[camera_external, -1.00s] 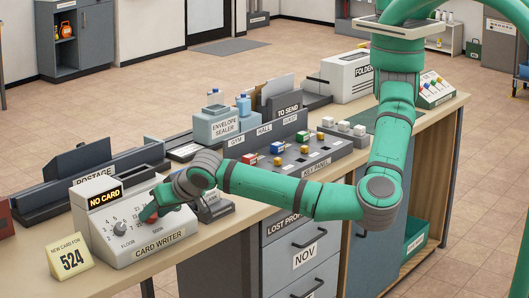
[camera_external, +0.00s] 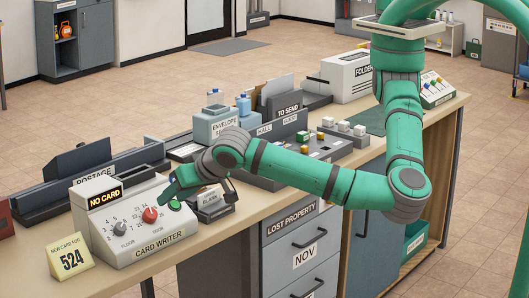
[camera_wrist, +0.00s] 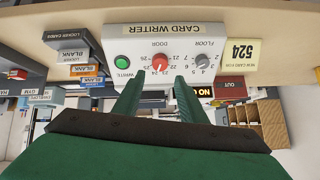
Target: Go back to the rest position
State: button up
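My gripper (camera_external: 168,190) is above the right side of the card writer (camera_external: 150,250), beside its red door knob (camera_external: 151,214) and green button (camera_external: 174,204). In the wrist view, which is upside down, my gripper (camera_wrist: 157,82) has its two green fingers apart with nothing between them. That view shows the red knob (camera_wrist: 160,65) beyond the fingertips, with the green write button (camera_wrist: 121,62) to its left. The display (camera_external: 104,196) reads NO CARD. From outside, the fingers seem clear of the knob; I cannot judge their exact height.
A yellow sign (camera_external: 70,258) reading 524 stands left of the card writer. Card trays labelled blank (camera_wrist: 87,70) are beside it. The key panel (camera_external: 300,165) and envelope sealer (camera_external: 216,125) sit under or behind my forearm. The floor (camera_external: 140,95) behind the desk is open.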

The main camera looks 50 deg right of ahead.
dwell(0.4)
jog(key=s+d+f+g+y, duration=0.1)
jog(key=s+f, duration=0.2)
jog(key=f, duration=0.3)
jog(key=s+d+f+n+y, duration=0.1)
jog(key=s+d+f, duration=0.15)
jog(key=f, duration=0.35)
jog(key=s+d+f+g+y, duration=0.1)
jog(key=s+f, duration=0.2)
jog(key=f, duration=0.3)
jog(key=s+d+f+t, duration=0.1)
jog(key=s+d+f, duration=0.2)
jog(key=d+f, duration=0.35)
jog(key=s+d+f, duration=0.2)
jog(key=d+f, duration=0.1)
jog(key=d, duration=0.6)
jog(key=d+r+t+h, duration=0.1)
jog(key=d+t+h, duration=0.15)
jog(key=d, duration=1.95)
jog(key=w+d+r+t, duration=0.4)
jog(key=d+r, duration=0.6)
jog(key=d, duration=0.4)
jog(key=shift+d+r+n+h, duration=0.2)
jog(key=shift+r+n+h, duration=0.15)
jog(key=shift+n+h, duration=0.1)
